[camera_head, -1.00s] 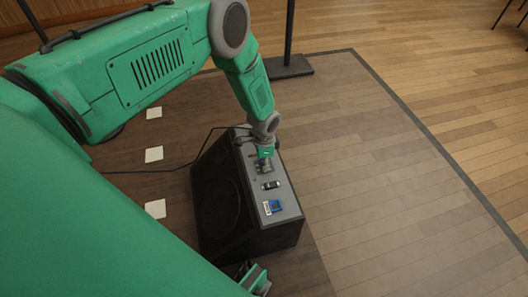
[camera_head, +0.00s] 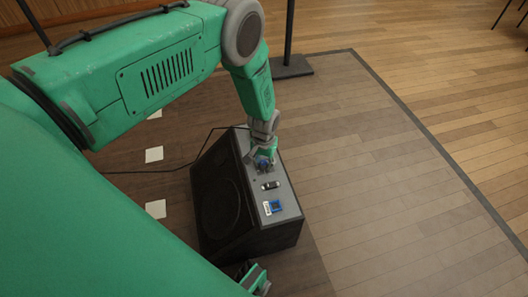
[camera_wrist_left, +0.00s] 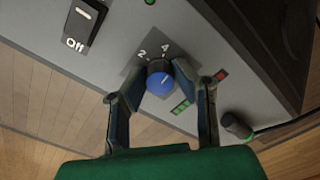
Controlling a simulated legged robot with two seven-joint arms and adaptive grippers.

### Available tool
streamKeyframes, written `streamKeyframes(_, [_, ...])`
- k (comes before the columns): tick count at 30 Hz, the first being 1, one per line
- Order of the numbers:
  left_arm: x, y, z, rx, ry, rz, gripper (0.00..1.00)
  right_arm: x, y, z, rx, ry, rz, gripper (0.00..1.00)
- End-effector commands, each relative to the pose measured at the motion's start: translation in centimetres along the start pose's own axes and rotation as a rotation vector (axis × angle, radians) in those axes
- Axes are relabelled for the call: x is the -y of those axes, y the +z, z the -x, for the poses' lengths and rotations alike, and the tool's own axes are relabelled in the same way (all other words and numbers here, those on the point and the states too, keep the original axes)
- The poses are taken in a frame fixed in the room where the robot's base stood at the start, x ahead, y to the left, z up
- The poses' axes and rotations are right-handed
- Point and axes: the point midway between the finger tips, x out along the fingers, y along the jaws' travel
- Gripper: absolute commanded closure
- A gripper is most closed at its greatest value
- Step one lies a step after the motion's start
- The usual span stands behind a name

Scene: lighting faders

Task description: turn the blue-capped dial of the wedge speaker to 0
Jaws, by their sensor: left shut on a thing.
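The wedge speaker (camera_head: 284,238) is a black box with a grey control panel on its upper side. Its blue-capped dial (camera_wrist_left: 161,83) sits on that panel with the printed numbers 2 and 4 beside it; other numbers are hidden by the fingers. The dial also shows small in the head view (camera_head: 263,163). My left gripper (camera_wrist_left: 160,76) has its two fingers closed on either side of the dial's cap. I cannot tell the exact reading. A green and grey part, likely my right gripper (camera_head: 255,279), shows at the bottom edge, mostly hidden.
A black rocker switch (camera_wrist_left: 84,22) marked Off is beside the dial. A blue socket or label (camera_head: 274,207) lies nearer on the panel. A plugged cable (camera_wrist_left: 236,125) is at the panel's far end. A black stand base (camera_head: 290,67) stands behind; floor to the right is clear.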

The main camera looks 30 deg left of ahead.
Motion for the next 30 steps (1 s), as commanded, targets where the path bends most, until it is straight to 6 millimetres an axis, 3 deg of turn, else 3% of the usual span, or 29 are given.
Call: streamKeyframes(30, [-0.08,-0.56,0.21,-0.013,0.007,0.965,1.00,0.01,0.05,-0.87,0.000,0.000,0.000,0.60])
